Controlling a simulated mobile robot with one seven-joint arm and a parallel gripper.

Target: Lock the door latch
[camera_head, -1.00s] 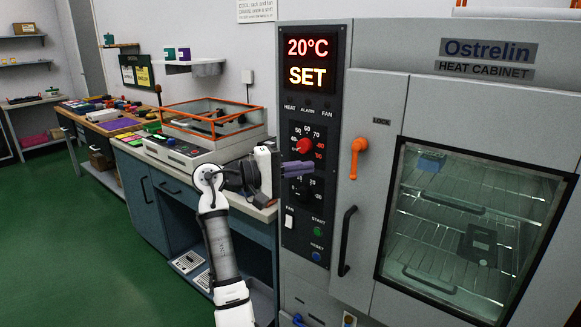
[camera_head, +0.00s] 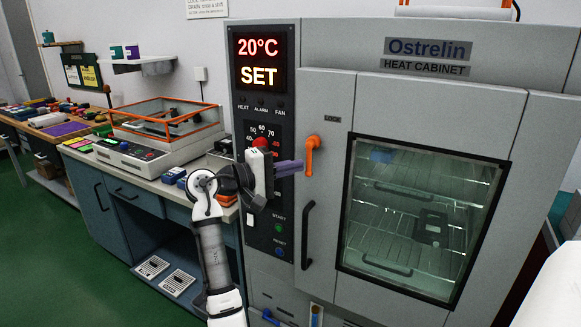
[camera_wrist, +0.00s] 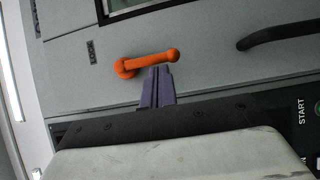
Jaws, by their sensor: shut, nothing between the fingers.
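The door latch is an orange lever (camera_head: 311,155) on the heat cabinet's grey door (camera_head: 323,110), beside the "LOCK" label. In the head view it hangs down from its pivot. It also shows in the wrist view (camera_wrist: 148,62), with its round end near my fingertips. My gripper (camera_head: 301,166) has purple fingers and is shut and empty. Its fingertips (camera_wrist: 159,70) are right by the latch; I cannot tell whether they touch it. The door looks closed, and its black handle (camera_head: 307,235) is below the latch.
The control panel (camera_head: 265,230) with knobs and buttons is behind my wrist, left of the door. Its display (camera_head: 258,62) reads 20°C SET. A door window (camera_head: 415,215) shows wire racks. A bench (camera_head: 150,180) with an orange-framed device stands at the left.

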